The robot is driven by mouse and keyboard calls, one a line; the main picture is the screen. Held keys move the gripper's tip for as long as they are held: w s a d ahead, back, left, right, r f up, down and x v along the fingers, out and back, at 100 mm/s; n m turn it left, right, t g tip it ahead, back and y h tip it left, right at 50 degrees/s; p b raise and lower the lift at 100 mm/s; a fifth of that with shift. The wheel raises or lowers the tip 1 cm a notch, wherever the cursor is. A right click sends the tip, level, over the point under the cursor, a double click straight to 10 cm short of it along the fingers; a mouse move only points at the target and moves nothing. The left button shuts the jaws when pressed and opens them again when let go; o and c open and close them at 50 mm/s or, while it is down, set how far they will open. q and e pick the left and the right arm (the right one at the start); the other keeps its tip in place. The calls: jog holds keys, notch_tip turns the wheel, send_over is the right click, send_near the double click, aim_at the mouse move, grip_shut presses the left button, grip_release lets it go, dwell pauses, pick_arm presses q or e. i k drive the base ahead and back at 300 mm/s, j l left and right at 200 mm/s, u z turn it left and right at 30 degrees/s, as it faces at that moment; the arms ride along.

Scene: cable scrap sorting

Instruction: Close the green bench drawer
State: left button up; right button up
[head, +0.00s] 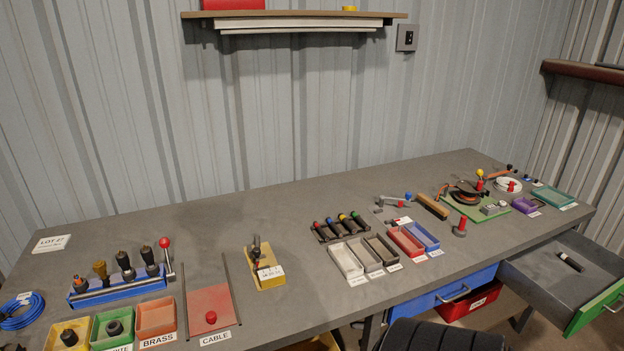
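The green bench drawer (595,308) is pulled far out from under the right end of the bench. Its green front has a metal handle (613,306) and is cut off by the right edge of the head view. A small dark cylinder with a pale band (570,261) lies inside on the grey drawer floor. Neither of my grippers shows in the head view.
The grey bench (330,210) holds several small trays and tools. A blue drawer (440,294) looks shut beside the green one. A red bin (470,305) sits below. A black rounded shape (440,336), possibly a seat, stands in front.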

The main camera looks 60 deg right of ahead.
aim_at(569, 299)
jog(key=z, duration=0.45)
jog(key=j+z, duration=0.1)
jog(key=z, duration=1.7)
jog(key=j+z, duration=0.1)
jog(key=z, duration=0.35)
jog(key=k+z, duration=0.1)
jog(key=z, duration=0.85)
jog(key=i, duration=0.2)
